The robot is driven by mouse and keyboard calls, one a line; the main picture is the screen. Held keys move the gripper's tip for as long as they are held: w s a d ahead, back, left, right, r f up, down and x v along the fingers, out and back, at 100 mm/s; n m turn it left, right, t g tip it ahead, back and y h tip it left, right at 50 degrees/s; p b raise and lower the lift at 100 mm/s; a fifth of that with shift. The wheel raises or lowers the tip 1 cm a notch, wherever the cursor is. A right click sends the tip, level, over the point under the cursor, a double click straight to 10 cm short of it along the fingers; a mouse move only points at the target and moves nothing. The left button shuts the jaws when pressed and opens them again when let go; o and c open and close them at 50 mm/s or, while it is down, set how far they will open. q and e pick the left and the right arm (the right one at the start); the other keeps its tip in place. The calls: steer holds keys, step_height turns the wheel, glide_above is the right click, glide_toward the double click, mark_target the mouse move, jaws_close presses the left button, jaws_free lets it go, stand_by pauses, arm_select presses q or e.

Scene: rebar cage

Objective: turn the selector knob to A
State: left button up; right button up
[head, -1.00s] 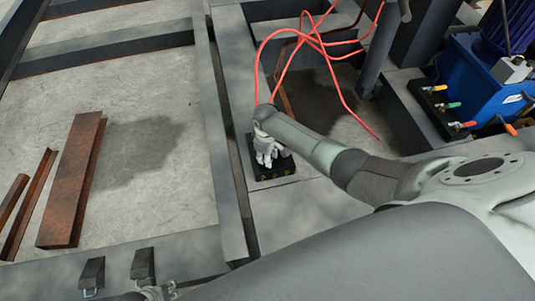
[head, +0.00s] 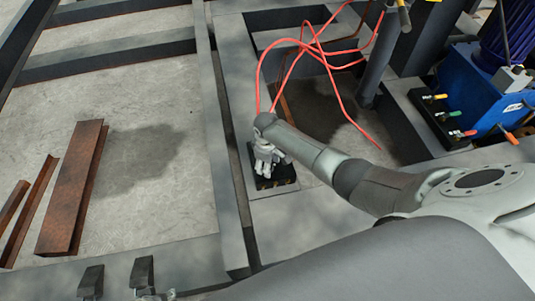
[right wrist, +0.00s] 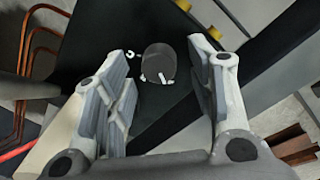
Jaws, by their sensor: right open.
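The selector knob (right wrist: 158,62) is a dark, rounded knob on a black panel (right wrist: 95,40) in the right wrist view. Small white marks show around its lower and left side; I cannot read any letter. My right gripper (right wrist: 160,85) is open, with its fingers on either side of the knob and a gap showing on both sides. In the head view the right gripper (head: 267,160) points down over the black panel (head: 285,182) and hides the knob. My left gripper is not in view.
Red hoses (head: 340,85) loop behind the right arm. A blue machine (head: 470,85) with a panel of coloured handles (head: 445,115) stands at the right. A dark beam (head: 228,170) runs left of the black panel. Rusty steel profiles (head: 75,190) lie on the concrete at left.

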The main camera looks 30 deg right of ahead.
step_height(320, 180, up, 11)
steer(key=shift+s+a+r, duration=0.15)
steer(key=shift+s+a, duration=0.05)
steer(key=shift+a, duration=0.05)
stand_by(0.7)
